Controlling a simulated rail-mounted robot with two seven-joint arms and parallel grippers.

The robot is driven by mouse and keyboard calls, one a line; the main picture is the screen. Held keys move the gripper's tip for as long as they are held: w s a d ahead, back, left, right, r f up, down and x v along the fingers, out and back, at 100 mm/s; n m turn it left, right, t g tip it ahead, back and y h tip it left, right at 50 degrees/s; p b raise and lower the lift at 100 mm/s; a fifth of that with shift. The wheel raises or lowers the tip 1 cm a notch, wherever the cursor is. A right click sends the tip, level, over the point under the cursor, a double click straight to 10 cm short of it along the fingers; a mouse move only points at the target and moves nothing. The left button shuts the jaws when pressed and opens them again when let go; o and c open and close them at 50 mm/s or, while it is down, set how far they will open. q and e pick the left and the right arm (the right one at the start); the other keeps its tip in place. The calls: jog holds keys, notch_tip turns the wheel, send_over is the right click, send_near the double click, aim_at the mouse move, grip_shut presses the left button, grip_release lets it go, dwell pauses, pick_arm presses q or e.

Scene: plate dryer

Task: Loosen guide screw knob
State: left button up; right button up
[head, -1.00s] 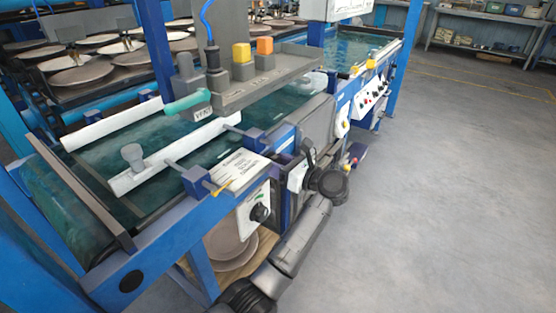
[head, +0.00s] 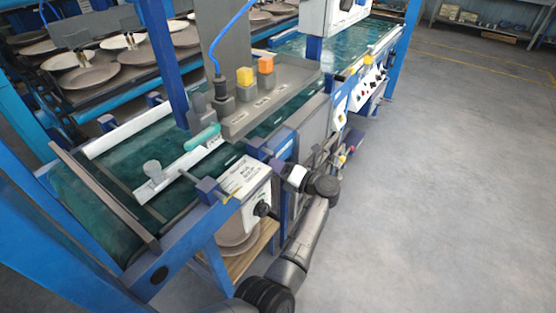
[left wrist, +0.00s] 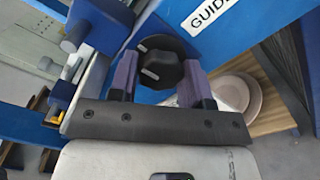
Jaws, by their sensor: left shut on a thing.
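In the left wrist view a round black knob (left wrist: 160,66) with pale pointer marks sits against the blue frame, beside a label of which "GUID" shows. My left gripper (left wrist: 157,80) has its purple fingers on either side of this knob and is shut on it. In the head view the left gripper (head: 297,178) is at the front side of the conveyor, beside the blue rail; its fingers and the held knob cannot be made out there. My right gripper is not in view.
A white guide bar (head: 178,170) lies along the green belt (head: 125,185). A white panel (head: 256,208) with another black knob hangs below the rail. Brown plates (head: 235,236) rest on a wooden shelf underneath. The floor at the right is clear.

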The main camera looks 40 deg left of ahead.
pick_arm(q)
jog(key=shift+m+p, duration=2.55)
jog(key=shift+m, duration=1.35)
jog(key=o, duration=0.9)
jog(key=shift+d, duration=0.1)
jog(key=w+d, duration=0.1)
jog(key=d, duration=1.2)
jog(key=shift+d, duration=0.3)
jog(key=shift+w, duration=0.1)
